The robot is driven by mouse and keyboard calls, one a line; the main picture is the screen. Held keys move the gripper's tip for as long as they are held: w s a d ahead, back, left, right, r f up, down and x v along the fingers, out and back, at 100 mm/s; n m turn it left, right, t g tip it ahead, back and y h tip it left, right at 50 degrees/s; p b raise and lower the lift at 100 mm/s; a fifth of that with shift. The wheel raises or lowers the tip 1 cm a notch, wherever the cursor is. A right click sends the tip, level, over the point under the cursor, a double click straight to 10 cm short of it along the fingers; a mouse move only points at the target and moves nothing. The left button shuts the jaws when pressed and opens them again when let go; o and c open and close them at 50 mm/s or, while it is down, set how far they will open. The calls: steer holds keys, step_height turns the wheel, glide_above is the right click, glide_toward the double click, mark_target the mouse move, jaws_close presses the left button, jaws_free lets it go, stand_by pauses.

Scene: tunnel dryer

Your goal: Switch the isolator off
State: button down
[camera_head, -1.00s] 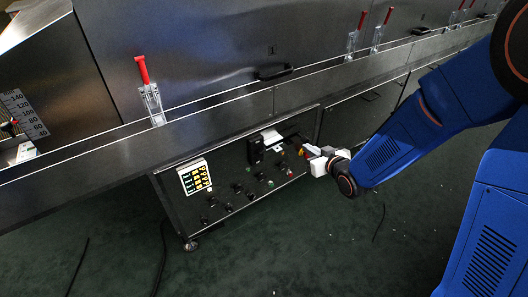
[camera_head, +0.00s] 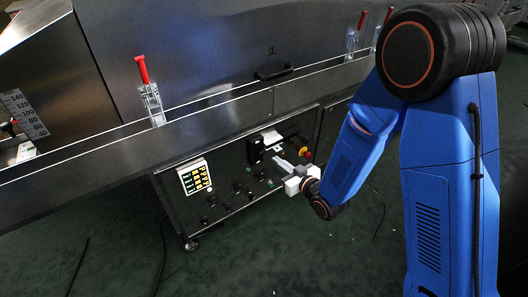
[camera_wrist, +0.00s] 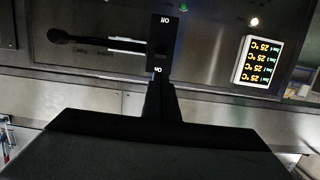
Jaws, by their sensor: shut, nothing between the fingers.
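The isolator appears to be the tall black housing (camera_head: 255,151) on the control panel. In the wrist view its black plate (camera_wrist: 164,42) carries small white upside-down lettering that looks like ON. A dark lever with a ball end (camera_wrist: 60,37) reaches sideways from it, roughly level, to the left in this view. My gripper (camera_head: 278,162) is shut and empty in front of the panel, just right of and below the housing. In the wrist view my dark gripper (camera_wrist: 159,82) reaches up to the plate's lower end. I cannot tell whether they touch.
A red and yellow button (camera_head: 307,155) sits right of my gripper. A lit temperature display (camera_head: 195,177) is at the panel's left, with several knobs (camera_head: 225,207) between. A red-handled clamp (camera_head: 147,90) stands above. The dark green floor in front is mostly clear.

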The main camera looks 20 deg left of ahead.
mark_target(260, 152)
steer(key=x, duration=1)
steer(key=shift+w+d, duration=0.1)
stand_by(0.6)
